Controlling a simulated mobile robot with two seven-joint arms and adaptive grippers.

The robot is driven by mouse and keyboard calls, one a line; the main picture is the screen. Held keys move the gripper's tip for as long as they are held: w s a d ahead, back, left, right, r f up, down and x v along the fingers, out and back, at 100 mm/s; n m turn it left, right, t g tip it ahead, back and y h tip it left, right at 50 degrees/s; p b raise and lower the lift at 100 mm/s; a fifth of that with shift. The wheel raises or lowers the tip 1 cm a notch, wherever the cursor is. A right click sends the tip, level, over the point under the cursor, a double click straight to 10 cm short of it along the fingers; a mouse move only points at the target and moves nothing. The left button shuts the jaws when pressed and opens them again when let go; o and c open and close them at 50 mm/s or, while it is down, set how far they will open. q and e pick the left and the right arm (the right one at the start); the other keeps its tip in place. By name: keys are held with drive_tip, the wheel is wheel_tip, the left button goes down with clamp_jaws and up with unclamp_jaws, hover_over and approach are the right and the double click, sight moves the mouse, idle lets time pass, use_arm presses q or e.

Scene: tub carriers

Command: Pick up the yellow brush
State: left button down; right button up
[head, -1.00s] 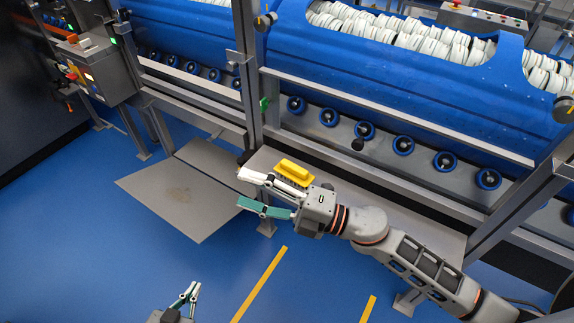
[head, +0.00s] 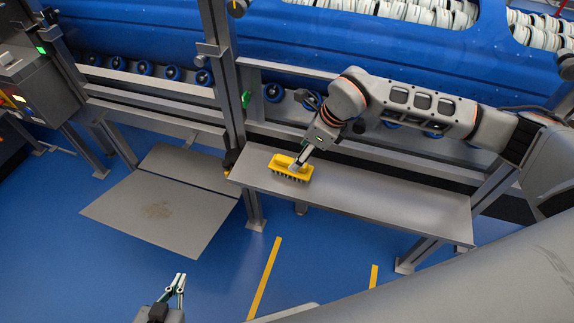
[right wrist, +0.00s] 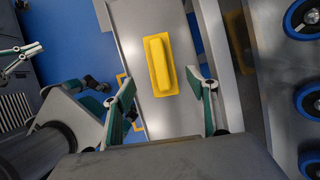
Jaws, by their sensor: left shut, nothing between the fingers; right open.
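The yellow brush (head: 290,168) lies bristles down on the left part of the grey metal shelf (head: 390,205). In the right wrist view the brush (right wrist: 159,64) shows from above, its raised handle running lengthwise. My right gripper (head: 299,163) points down over the brush in the head view, one finger hiding part of its top. In the right wrist view this gripper (right wrist: 160,79) is open, with the brush ahead of the gap between its fingers; contact cannot be told. My left gripper (head: 177,285) is shut and empty, low over the blue floor, away from the shelf.
A grey upright post (head: 228,100) stands just left of the brush. Behind the shelf are a rail, blue rollers (head: 273,92) and the large blue tub (head: 380,50). A flat grey plate (head: 160,210) lies at the left. The shelf right of the brush is clear.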

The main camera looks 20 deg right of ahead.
drive_tip(key=x, duration=0.7)
drive_tip(key=shift+w+a+f, duration=0.15)
drive_tip(key=shift+w+a, duration=0.05)
drive_tip(key=shift+w, duration=0.1)
drive_tip(key=c, duration=1.3)
